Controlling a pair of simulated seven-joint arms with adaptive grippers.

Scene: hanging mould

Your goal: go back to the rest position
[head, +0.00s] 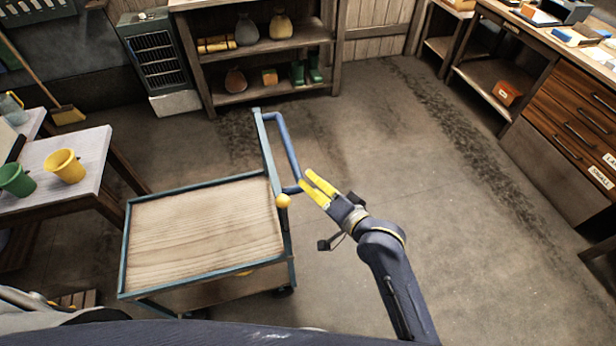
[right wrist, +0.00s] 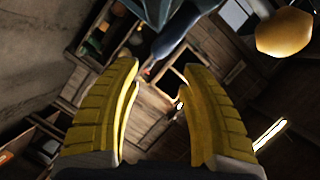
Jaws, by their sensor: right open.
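My right gripper (head: 318,187) has yellow fingers and is beside the blue handle (head: 284,147) of a cart, near a yellow knob (head: 283,201) on the cart's corner. In the right wrist view its two yellow fingers (right wrist: 160,110) stand apart with nothing between them. The knob shows there at the top right (right wrist: 284,32), outside the fingers. I cannot tell from the head view whether a finger touches the handle. My left gripper is not in view.
The cart's wooden top (head: 200,225) is empty. A table (head: 85,160) at left holds a green pot (head: 16,180) and a yellow pot (head: 65,166). Shelves (head: 265,48) stand at the back, a drawer bench (head: 565,110) at right. The floor right of my arm is clear.

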